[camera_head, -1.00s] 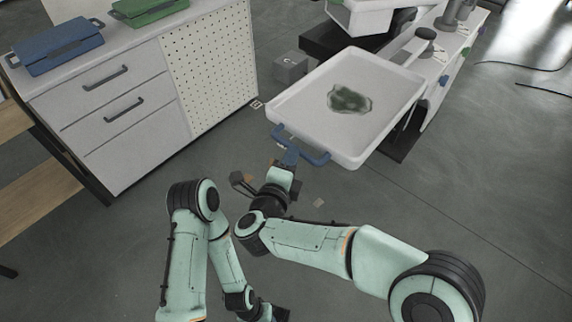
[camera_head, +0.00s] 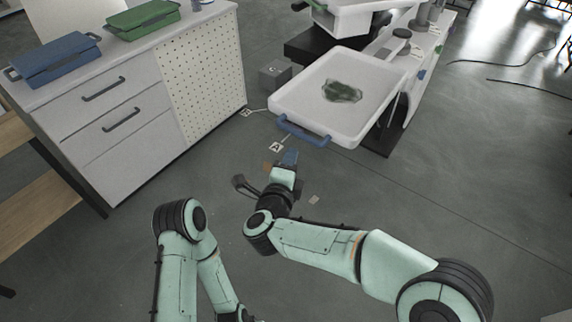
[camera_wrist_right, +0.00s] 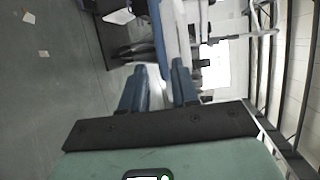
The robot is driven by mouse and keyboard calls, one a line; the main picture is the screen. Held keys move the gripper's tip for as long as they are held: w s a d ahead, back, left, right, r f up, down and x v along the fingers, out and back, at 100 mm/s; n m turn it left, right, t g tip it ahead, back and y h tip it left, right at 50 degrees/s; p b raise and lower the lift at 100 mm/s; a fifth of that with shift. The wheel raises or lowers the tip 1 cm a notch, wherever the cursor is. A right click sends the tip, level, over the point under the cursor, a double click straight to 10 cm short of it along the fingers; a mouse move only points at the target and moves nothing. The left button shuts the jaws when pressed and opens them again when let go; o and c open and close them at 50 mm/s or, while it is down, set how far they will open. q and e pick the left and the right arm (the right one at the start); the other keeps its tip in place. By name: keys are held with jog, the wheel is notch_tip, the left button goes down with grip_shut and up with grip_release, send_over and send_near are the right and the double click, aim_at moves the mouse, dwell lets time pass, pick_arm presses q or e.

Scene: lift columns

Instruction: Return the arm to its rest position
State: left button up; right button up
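My right arm comes in from the right, and its gripper (camera_head: 289,157) with blue fingers is just in front of the tray's near end. A gap of floor shows between the fingers and the tray's blue handle (camera_head: 303,133). In the right wrist view the two fingers (camera_wrist_right: 158,85) are spread with nothing held between them. The handle (camera_wrist_right: 157,35) shows beyond them there. The white tray (camera_head: 386,116) sits level on its support with a dark green translucent lump (camera_head: 342,91) in it. My left arm is folded at the lower left, and its gripper is out of the picture.
A cabinet (camera_head: 120,135) stands at the left with a blue case (camera_head: 55,60) and a green case (camera_head: 142,19) on top. Cables lie at the upper right.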

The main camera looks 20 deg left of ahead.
jog(key=shift+s, duration=0.1)
jog(key=shift+d, duration=0.1)
dwell(0.5)
jog(key=w+d+f+n+g+p, duration=0.1)
jog(key=d+f+n+g, duration=0.2)
jog(key=f, duration=0.4)
jog(key=w+d+f+n+p, duration=0.15)
jog(key=d+f, duration=0.25)
jog(key=f, duration=0.4)
jog(key=s+d+f+n+g+y+p, duration=0.1)
jog(key=s+d+f+n+g, duration=0.3)
jog(key=f, duration=0.3)
jog(key=s+d+f+n+g+p, duration=0.1)
jog(key=s+d+f+p, duration=0.1)
jog(key=s+d+f, duration=0.4)
jog(key=s+d+f+n+g+p, duration=0.1)
jog(key=s+d+f+g, duration=0.3)
jog(key=s, duration=0.8)
jog(key=s+d+f+n+g+y+p, duration=0.1)
jog(key=s+d+f+n+g+p, duration=0.1)
jog(key=s, duration=1)
jog(key=d+f+n+g, duration=0.1)
jog(key=d+f+g, duration=0.1)
jog(key=d, duration=0.1)
jog(key=shift+s+f+g, duration=0.25)
jog(key=shift+f+g, duration=0.05)
jog(key=shift+g, duration=0.1)
jog(key=shift+w+a+n, duration=0.1)
jog(key=shift+w+n, duration=0.05)
jog(key=shift+n, duration=0.2)
